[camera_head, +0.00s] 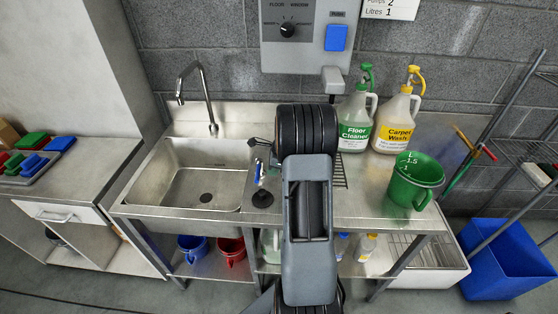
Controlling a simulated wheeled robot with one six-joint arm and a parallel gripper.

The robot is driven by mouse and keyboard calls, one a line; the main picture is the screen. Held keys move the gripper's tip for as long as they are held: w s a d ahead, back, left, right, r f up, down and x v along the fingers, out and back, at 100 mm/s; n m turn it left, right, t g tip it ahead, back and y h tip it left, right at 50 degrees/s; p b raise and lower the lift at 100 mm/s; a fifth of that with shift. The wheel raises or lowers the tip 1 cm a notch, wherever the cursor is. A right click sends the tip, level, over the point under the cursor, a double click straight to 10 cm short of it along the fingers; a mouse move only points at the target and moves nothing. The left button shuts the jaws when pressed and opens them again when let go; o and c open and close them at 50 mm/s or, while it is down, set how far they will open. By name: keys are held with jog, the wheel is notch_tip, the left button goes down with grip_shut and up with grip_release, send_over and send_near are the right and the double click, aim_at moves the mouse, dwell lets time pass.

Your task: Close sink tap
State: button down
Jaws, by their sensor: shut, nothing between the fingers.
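The sink tap (203,84) is a tall metal gooseneck spout at the back of the steel sink (150,205). Its base (213,129) stands on the rear ledge. I cannot make out its handle position or any water stream. My gripper (254,143) shows small and dark at the left side of my black wrist. It is to the right of the tap base, apart from it, over the right edge of the basin. It is shut and empty. My wrist and arm hide part of the draining board.
Right of my arm stand a floor cleaner bottle (357,122), a carpet wash bottle (397,120) and a green jug (415,181). A dispenser panel (305,37) hangs above. The basin is empty.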

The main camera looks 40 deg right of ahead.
aim_at(258, 172)
jog(key=shift+w+a+f, duration=0.2)
jog(key=shift+w+a, duration=0.8)
jog(key=shift+a, duration=0.15)
jog(key=shift+w+a+p, duration=0.3)
jog(key=shift+a+p, duration=0.1)
jog(key=shift+a, duration=0.1)
jog(key=shift+s+d, duration=0.1)
